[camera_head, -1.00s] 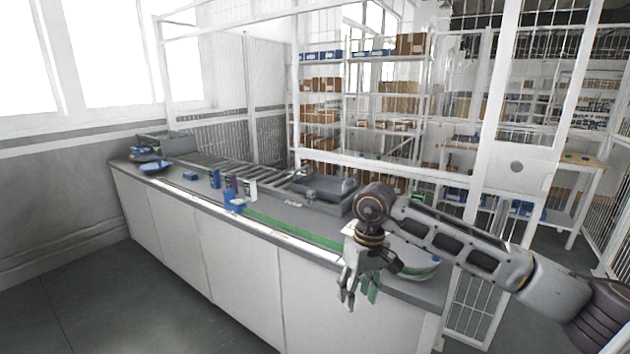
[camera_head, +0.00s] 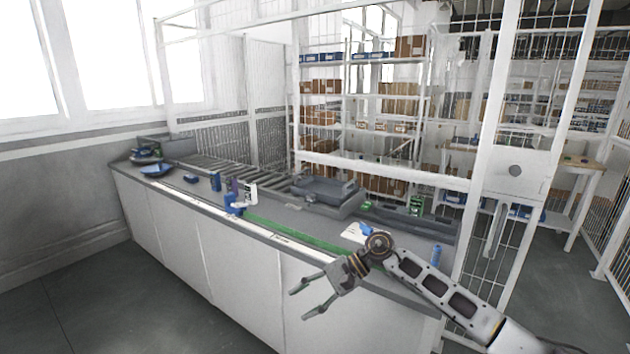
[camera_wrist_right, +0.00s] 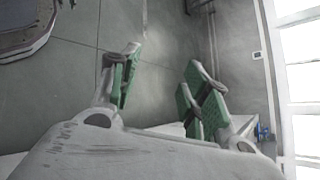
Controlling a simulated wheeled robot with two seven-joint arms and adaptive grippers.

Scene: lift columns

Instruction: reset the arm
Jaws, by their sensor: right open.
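My right gripper (camera_head: 307,299) is open and empty. In the head view it hangs in front of the long counter's front edge, fingers pointing left, with my right arm reaching in from the lower right. In the right wrist view its green-padded fingers (camera_wrist_right: 160,90) are spread apart with bare floor and wall beyond and nothing between them. My left gripper does not show in either view.
White mesh fencing and shelves (camera_head: 320,100) stand behind. The floor at left is clear.

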